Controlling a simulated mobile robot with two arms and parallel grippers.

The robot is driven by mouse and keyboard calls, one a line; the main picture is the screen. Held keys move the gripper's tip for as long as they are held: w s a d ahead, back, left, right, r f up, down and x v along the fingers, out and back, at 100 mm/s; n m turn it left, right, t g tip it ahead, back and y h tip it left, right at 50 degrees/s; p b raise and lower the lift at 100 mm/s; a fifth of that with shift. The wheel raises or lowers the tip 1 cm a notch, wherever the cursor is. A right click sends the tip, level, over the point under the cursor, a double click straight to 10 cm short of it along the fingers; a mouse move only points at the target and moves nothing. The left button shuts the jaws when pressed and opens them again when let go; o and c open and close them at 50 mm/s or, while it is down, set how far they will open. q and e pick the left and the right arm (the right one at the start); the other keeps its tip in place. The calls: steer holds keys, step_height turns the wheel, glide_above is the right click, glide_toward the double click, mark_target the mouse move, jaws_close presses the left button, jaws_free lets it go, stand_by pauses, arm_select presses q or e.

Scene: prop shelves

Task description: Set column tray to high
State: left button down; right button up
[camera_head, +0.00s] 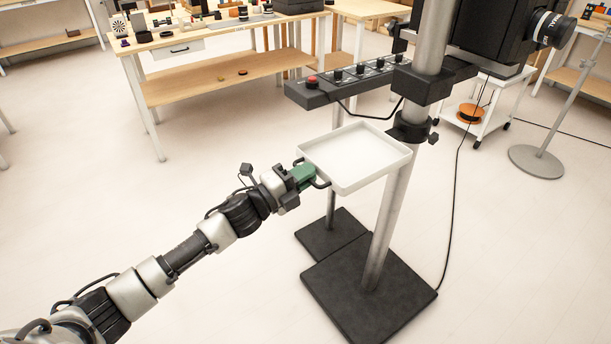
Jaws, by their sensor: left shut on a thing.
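A white shallow tray (354,154) is fixed by a black clamp (410,130) to a grey vertical column (389,215). It sits below the black control bar and well above the column's black base. The tray looks empty and close to level. My right gripper is not in view.
A black control bar (345,83) with a red button and several knobs crosses just above the tray. A camera (505,30) is mounted higher up. Black base plates (368,290) stand on the floor. A cable hangs right of the column. The floor at left is clear.

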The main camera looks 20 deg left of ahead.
arm_select(q)
steer(key=shift+r+p, duration=1.65)
steer(key=shift+r, duration=0.95)
steer(key=shift+w+r, duration=0.1)
steer(key=c, duration=1.3)
jaws_free()
steer(key=shift+c, duration=0.2)
steer(key=shift+o, duration=0.6)
steer(key=shift+f, duration=0.25)
steer(key=shift+s+a+f, duration=0.15)
steer(key=shift+s+a, duration=0.05)
steer(key=shift+s, duration=0.1)
steer(key=b+v, duration=0.1)
steer(key=v, duration=0.9)
steer(key=shift+b, duration=0.35)
steer(key=shift+s, duration=0.1)
